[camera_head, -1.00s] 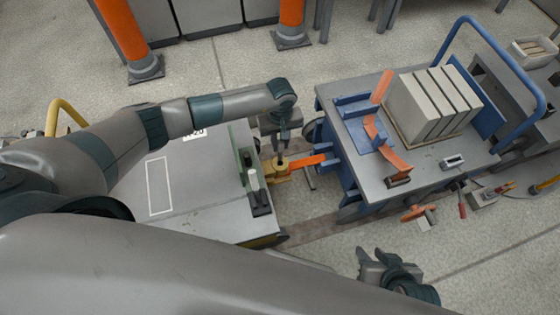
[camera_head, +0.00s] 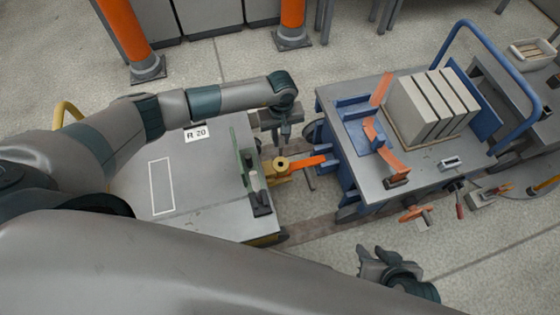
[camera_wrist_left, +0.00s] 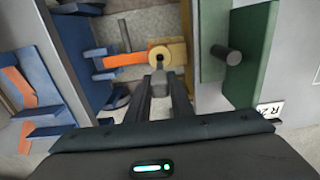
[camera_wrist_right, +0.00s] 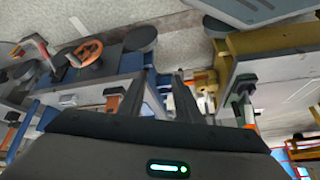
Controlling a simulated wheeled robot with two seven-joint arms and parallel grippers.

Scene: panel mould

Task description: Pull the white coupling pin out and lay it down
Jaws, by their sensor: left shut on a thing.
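My left gripper (camera_head: 284,146) is shut on a pale, mostly hidden thing between its fingertips, which I take to be the white coupling pin (camera_wrist_left: 161,79). It is beside the yellow coupling eye (camera_head: 281,163), towards the back of the head view. The eye shows a dark, empty hole, also in the left wrist view (camera_wrist_left: 159,57). An orange drawbar (camera_head: 308,162) runs from the eye to the blue cart. My right gripper (camera_head: 371,263) is low at the right front, apart from both carts, and its fingers look open and empty.
The grey flat deck (camera_head: 205,205) at left has a white outlined rectangle and, near its right edge, a pale-topped upright on a black base (camera_head: 258,196). The blue cart (camera_head: 415,177) carries grey slabs (camera_head: 420,105) and orange parts. Floor lies between the two.

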